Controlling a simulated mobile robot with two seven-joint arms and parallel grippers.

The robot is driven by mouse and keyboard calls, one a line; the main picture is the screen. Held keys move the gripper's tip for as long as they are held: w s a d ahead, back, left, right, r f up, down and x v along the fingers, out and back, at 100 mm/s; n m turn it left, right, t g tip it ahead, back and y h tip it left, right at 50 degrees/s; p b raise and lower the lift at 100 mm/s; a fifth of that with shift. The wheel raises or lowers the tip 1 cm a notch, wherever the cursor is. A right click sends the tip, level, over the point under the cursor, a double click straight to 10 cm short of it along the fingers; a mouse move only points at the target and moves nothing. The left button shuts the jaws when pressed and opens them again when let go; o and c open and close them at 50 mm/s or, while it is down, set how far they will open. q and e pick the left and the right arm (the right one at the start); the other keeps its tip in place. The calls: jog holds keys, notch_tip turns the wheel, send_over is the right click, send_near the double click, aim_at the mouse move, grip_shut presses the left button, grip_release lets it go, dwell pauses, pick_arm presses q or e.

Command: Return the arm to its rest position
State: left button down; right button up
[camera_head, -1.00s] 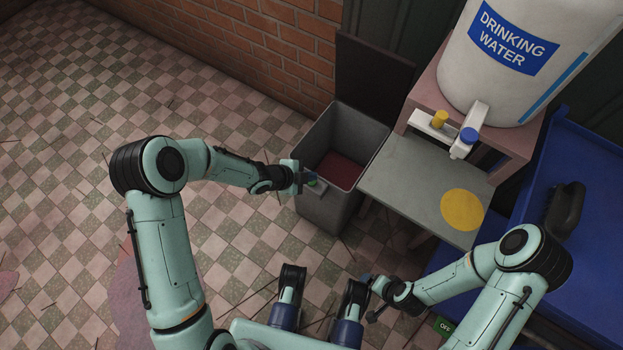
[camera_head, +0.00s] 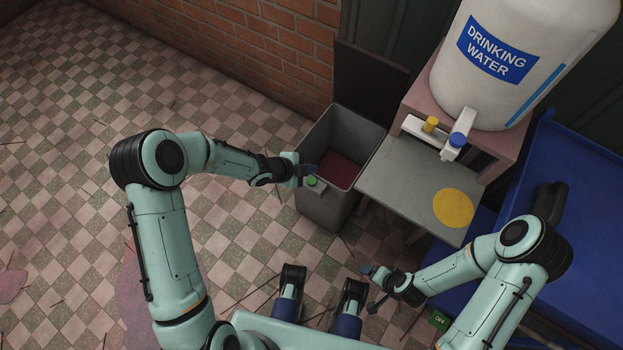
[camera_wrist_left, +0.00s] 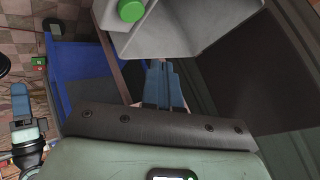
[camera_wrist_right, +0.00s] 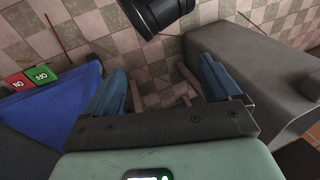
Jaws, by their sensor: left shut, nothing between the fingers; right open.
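My left gripper (camera_head: 308,170) is shut and empty beside the left rim of the grey open bin (camera_head: 325,206). A green button (camera_head: 314,181) on the bin's outer wall shows just below its fingers in the head view. In the left wrist view the closed blue fingers (camera_wrist_left: 163,84) lie below the green button (camera_wrist_left: 131,10), apart from it in the picture. My right gripper (camera_head: 375,276) is open and empty, low in front of the grey table. In the right wrist view its blue fingers (camera_wrist_right: 163,86) are spread with bare floor tiles between them.
The bin's dark lid (camera_head: 369,80) stands raised behind it. A grey table (camera_head: 395,190) with a yellow disc (camera_head: 453,208) and a white drinking-water tank (camera_head: 510,95) stand to the right. A blue surface (camera_head: 570,190) lies further right. The tiled floor at left is largely clear.

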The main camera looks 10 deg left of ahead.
dwell(0.3)
pick_arm(q)
jog(key=s+f+n+g+y+p, duration=0.1)
jog(key=s+n+g+y+p, duration=0.1)
jog(key=s+n+g+p, duration=0.5)
jog(key=s+n+p, duration=0.6)
jog(key=s+n, duration=0.8)
jog(key=s, duration=0.9)
jog(key=shift+s+a+f+n+g+y+p, duration=0.25)
jog(key=shift+s+f+n+g+y+p, duration=0.05)
jog(key=shift+n+y+p, duration=0.1)
pick_arm(e)
jog(key=s+a+r+g, duration=0.1)
jog(key=s+r, duration=0.2)
jog(key=r, duration=0.3)
jog(key=s+a+r+g+y, duration=0.1)
jog(key=s+a+r+g, duration=0.1)
jog(key=r, duration=0.5)
jog(key=shift+s+n, duration=0.3)
jog(key=shift+s, duration=0.45)
